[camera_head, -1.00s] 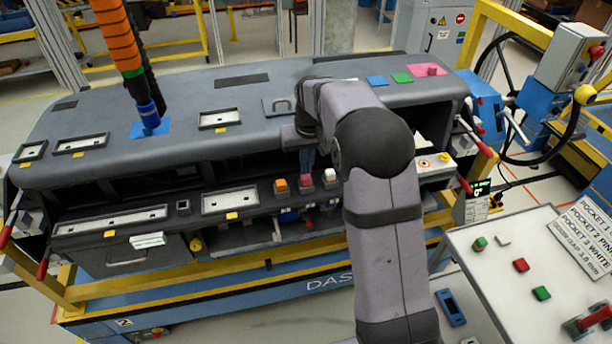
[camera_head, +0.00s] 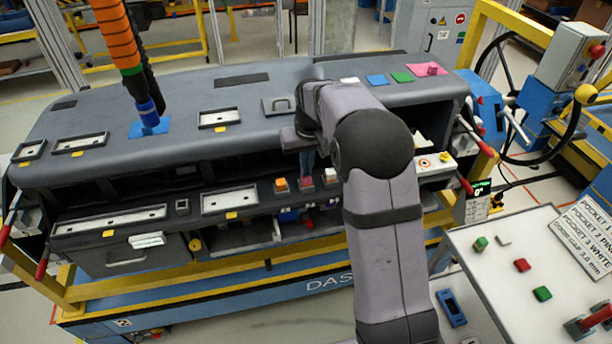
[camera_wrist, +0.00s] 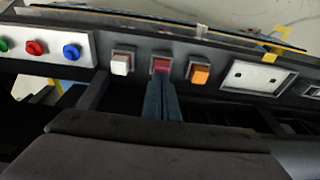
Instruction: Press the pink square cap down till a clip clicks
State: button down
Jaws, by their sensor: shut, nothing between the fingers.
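The pink square cap (camera_head: 306,183) sits in the middle of a row of three on the dashboard's lower ledge, between an orange cap (camera_head: 281,185) and a white cap (camera_head: 330,176). The wrist view shows the pink cap (camera_wrist: 161,65) in its square socket, with the white cap (camera_wrist: 121,64) left and the orange cap (camera_wrist: 199,74) right. My gripper (camera_head: 307,175) is shut and empty, pointing down at the pink cap. Its fingertips (camera_wrist: 161,76) overlap the cap's near edge and appear to touch it. They hide part of the cap, so its exact depth is unclear.
The dashboard's top (camera_head: 250,95) overhangs the ledge behind my fingers. Framed pockets (camera_head: 229,200) lie left of the caps. A side table (camera_head: 520,245) with loose caps is at right.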

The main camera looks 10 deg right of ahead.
jog(key=shift+s+f, duration=0.1)
jog(key=shift+f, duration=0.4)
dwell(0.3)
jog(key=shift+r, duration=0.15)
notch_tip(320, 180, up, 8)
jog(key=p, duration=0.6)
dwell(0.3)
dwell(1.4)
